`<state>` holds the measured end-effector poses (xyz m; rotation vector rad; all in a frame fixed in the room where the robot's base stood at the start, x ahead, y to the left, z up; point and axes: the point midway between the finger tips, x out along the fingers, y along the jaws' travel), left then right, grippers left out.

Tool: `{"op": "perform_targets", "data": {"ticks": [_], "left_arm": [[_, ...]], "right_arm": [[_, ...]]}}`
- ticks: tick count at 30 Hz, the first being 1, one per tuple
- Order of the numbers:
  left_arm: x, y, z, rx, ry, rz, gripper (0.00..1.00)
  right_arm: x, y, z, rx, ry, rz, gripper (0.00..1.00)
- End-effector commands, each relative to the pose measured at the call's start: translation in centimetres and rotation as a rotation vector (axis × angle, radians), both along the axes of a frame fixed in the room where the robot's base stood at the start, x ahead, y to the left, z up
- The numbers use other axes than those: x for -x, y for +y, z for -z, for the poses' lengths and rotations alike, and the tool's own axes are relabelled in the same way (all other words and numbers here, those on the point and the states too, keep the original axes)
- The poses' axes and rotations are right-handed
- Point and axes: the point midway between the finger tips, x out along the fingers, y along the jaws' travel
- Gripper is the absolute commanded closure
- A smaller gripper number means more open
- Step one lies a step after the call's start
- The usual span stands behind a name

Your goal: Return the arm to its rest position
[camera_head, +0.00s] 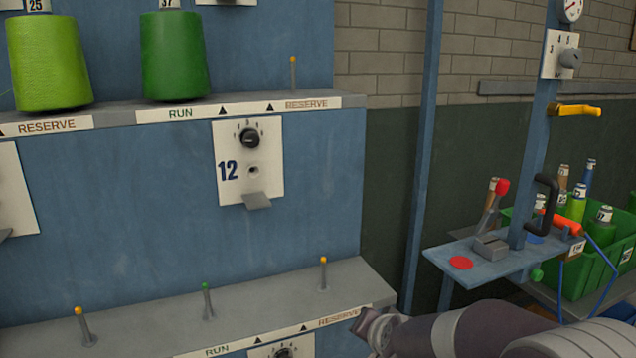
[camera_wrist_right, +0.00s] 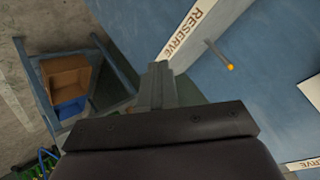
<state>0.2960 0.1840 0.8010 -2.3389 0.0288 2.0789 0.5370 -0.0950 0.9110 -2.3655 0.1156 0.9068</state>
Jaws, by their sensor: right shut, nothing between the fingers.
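My right arm (camera_head: 480,332) reaches in from the lower right corner of the head view. Its far end stands before the right end of the lower shelf, and no fingers can be made out there. In the right wrist view my right gripper (camera_wrist_right: 158,72) is shut, with its fingers together and nothing between them. It points toward the blue frame, near the end of a shelf marked RESERVE (camera_wrist_right: 188,33). It looks apart from the shelf, though the gap is hard to judge. My left gripper is in neither view.
A blue creel panel carries an upper shelf (camera_head: 230,106) with two green yarn cones and a lower shelf (camera_head: 250,305) with upright pegs. At right stand a blue post with a small lever table (camera_head: 490,262) and a green crate (camera_head: 600,265).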

Motion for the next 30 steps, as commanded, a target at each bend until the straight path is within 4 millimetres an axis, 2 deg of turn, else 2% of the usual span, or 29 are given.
{"op": "perform_targets", "data": {"ticks": [1,3,6,9,13,14,15,24,27,30], "left_arm": [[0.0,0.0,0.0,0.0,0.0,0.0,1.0],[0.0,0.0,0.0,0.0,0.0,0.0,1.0],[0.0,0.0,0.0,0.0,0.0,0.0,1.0],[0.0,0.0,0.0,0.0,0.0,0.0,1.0],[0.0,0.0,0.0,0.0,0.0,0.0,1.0],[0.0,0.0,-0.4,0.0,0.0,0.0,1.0],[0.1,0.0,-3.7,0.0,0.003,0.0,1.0],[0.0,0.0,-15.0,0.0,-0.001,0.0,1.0],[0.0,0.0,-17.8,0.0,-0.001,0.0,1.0],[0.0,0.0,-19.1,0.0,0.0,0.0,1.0]], "right_arm": [[3.1,-0.7,2.5,0.095,0.11,-0.099,1.0],[7.5,-1.7,5.6,0.211,0.259,-0.236,1.0],[13.2,-3.5,8.5,0.321,0.433,-0.391,1.0],[18.5,-5.4,10.3,0.389,0.581,-0.502,1.0],[24.7,-8.2,11.4,0.423,0.715,-0.542,1.0],[24.4,-9.3,10.3,0.41,0.694,-0.486,1.0],[24.3,-8.9,7.1,0.413,0.696,-0.501,1.0],[24.1,-8.7,-4.1,0.41,0.695,-0.501,1.0],[24.1,-8.7,-6.9,0.41,0.694,-0.501,1.0],[24.1,-8.7,-8.1,0.41,0.694,-0.5,1.0]]}}
